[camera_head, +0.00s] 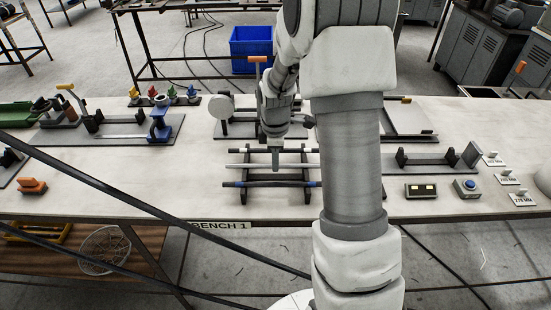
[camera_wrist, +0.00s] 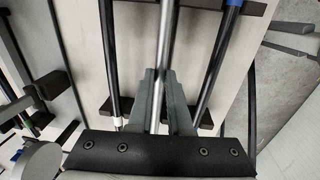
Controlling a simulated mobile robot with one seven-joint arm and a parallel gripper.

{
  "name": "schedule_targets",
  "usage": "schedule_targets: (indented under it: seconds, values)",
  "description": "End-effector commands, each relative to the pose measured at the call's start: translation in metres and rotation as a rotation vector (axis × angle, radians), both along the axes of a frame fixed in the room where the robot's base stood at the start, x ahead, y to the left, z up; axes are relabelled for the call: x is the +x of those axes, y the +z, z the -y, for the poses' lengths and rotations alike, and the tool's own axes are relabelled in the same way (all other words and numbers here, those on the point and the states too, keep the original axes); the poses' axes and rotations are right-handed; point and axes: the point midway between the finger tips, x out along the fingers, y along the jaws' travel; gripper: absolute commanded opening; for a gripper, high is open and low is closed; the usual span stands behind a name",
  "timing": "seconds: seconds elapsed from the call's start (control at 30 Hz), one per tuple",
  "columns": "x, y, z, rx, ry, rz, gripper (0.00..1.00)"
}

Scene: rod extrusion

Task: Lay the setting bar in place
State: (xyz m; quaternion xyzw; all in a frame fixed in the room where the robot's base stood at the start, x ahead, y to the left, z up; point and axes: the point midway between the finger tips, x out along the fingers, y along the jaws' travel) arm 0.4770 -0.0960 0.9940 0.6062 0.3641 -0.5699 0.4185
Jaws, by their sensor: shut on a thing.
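A plain silver bar (camera_head: 240,165) lies across a dark rack (camera_head: 278,194), between two black bars. One black bar (camera_head: 240,150) has a white band and lies behind it. The other black bar (camera_head: 240,184) has a blue band and lies in front. My gripper (camera_head: 276,160) points down over the rack. In the wrist view the fingers (camera_wrist: 164,95) are shut on the silver bar (camera_wrist: 166,40), with the black bars on either side. The pictures do not label which bar is the setting bar. My arm hides the rack's right side.
A fixture with two black uprights (camera_head: 430,160) stands at the right, beside number plates (camera_head: 522,198). A box with yellow displays (camera_head: 420,190) and a blue button (camera_head: 469,184) sit in front. A fixture with a blue clamp (camera_head: 159,125) stands left. The bench's front left is mostly clear.

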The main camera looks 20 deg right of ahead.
Motion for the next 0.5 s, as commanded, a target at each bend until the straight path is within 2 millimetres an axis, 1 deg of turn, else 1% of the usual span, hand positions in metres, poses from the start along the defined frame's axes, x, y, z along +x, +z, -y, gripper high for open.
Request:
schedule_targets:
  seconds: [0.43,0.47,0.5]
  values:
    - [0.0002,0.0003,0.0003,0.0,0.0,0.001,0.0]
    - [0.0002,0.0003,0.0003,0.0,0.0,0.001,0.23]
    - [0.0002,0.0004,0.0003,0.0,0.0,0.001,0.3]
